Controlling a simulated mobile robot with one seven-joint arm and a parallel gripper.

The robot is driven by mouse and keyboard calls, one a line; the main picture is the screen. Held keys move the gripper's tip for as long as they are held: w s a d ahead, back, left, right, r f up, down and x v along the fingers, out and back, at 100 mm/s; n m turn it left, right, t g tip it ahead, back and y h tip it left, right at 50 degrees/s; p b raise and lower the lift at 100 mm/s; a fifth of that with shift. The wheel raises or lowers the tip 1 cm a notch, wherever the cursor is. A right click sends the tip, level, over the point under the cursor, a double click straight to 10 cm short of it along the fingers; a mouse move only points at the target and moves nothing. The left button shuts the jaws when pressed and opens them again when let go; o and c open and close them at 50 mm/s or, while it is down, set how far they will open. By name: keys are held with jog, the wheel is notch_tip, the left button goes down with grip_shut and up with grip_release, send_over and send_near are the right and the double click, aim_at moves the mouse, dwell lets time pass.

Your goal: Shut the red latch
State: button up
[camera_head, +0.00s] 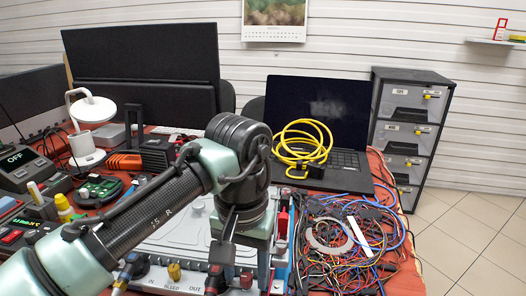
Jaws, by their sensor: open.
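A light-coloured cold plate (165,252) lies on the red-topped bench, with ports marked IN, BLEED and OUT along its front edge. My gripper (240,262) points down over the plate's right front part, near the OUT label, and is open. A red part (283,222) stands at the plate's right edge, just right of my gripper; it looks like a latch, but its position is too small to tell. Another small red piece (246,279) shows low beside the gripper. My wrist and forearm hide much of the plate's middle. I see nothing held in the jaws.
Tangled wires (345,245) cover the bench right of the plate. A laptop (318,115) with a coiled yellow cable (302,145) stands behind, beside a drawer unit (409,125). A lamp (92,110), tools and devices crowd the left. Little of the bench is free.

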aim_at(247, 276)
jog(key=shift+f+n+b, duration=0.3)
jog(key=shift+n+b, duration=0.3)
jog(key=shift+b, duration=0.55)
notch_tip(247, 276, up, 14)
jog(key=p, duration=0.6)
jog(key=w+d+r+t, duration=0.2)
jog(key=w+r+t, duration=0.4)
jog(key=w, duration=0.4)
jog(key=w+d+r+t+h, duration=0.1)
jog(key=w+d+r+t, duration=0.1)
jog(key=w+r+t, duration=0.5)
jog(key=shift+w+d+r+m+h+b, duration=0.2)
jog(key=shift+w+m+h+b, duration=0.15)
jog(key=shift+w, duration=1.1)
